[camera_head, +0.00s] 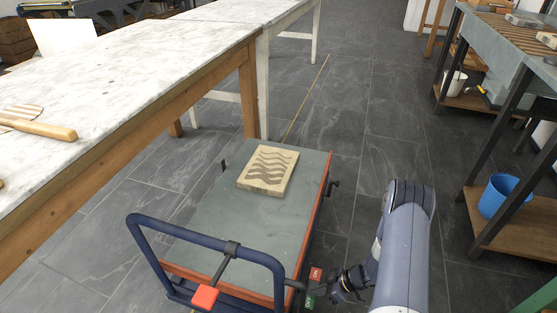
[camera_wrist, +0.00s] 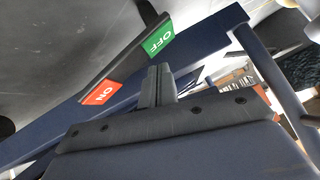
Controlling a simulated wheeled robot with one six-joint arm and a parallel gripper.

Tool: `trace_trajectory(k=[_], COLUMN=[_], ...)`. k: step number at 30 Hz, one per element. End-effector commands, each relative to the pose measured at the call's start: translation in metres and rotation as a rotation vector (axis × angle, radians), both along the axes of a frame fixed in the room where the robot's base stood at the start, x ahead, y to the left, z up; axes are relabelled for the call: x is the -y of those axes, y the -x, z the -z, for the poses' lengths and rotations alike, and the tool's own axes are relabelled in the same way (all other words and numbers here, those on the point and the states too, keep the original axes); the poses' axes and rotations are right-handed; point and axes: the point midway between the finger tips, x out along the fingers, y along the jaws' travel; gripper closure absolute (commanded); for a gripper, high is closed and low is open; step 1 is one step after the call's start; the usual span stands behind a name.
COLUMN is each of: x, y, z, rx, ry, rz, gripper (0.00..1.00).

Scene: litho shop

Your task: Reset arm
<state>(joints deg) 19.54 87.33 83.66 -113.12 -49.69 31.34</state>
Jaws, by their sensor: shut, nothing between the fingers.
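My gripper (camera_head: 342,287) is at the right side of the cart's handle end, low in the head view, with my arm to its right. In the wrist view the two fingers (camera_wrist: 157,84) are shut together and empty. They point at a dark bar with a red ON label (camera_wrist: 101,93) and a green OFF label (camera_wrist: 160,41). The red ON label (camera_head: 316,273) and green OFF label (camera_head: 310,302) also show in the head view, just left of the gripper. I cannot tell whether the fingers touch the bar.
A marble-topped table (camera_head: 120,90) stands left. A rack with a blue bucket (camera_head: 505,196) stands right. Floor beyond the arm is clear.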

Motion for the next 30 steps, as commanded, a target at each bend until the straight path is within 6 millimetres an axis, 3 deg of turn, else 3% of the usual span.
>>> trace_trajectory(k=[1, 7, 23, 30], x=[0.001, 0.007, 0.011, 0.007], y=[-0.004, -0.008, -0.009, -0.02], z=[-0.018, -0.039, -0.044, -0.052], rx=[0.006, 0.006, 0.008, 0.051], ry=[0.002, 0.0, 0.001, 0.042], rz=[-0.001, 0.002, 0.0, -0.003], gripper=[1.0, 1.0, 1.0, 1.0])
